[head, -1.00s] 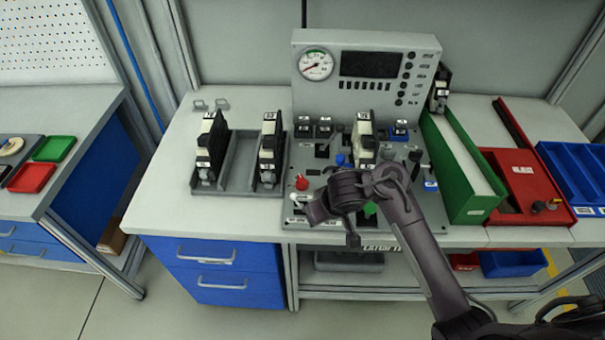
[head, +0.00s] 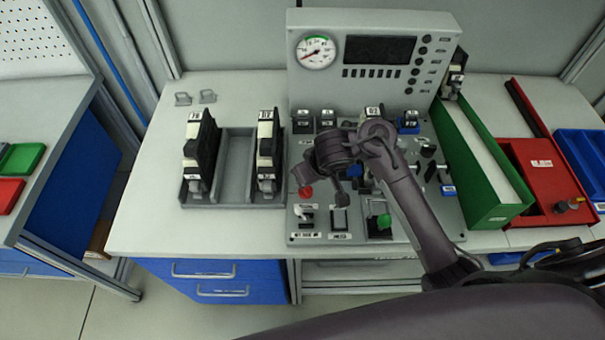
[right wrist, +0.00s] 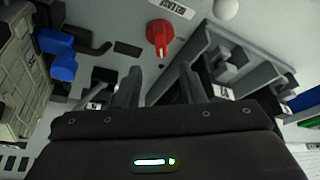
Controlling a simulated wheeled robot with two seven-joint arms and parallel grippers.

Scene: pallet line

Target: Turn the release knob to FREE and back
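A red knob (head: 306,191) sits on the left part of the grey control panel (head: 296,238); I take it as the release knob. In the right wrist view the red knob (right wrist: 159,38) points down the picture, with a label beside it too small and turned to read. My right gripper (right wrist: 150,88) has its two fingers apart, with nothing between them, and is short of the knob. In the head view my right wrist hangs over the panel just right of the knob and hides the fingertips. My left gripper is not in view.
A grey rack (head: 234,186) with upright black-and-white modules stands left of the panel. Blue levers (right wrist: 62,58) and a green knob (head: 384,221) are near the red knob. A gauge console (head: 440,50) rises behind; a green bin (head: 470,165) stands right.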

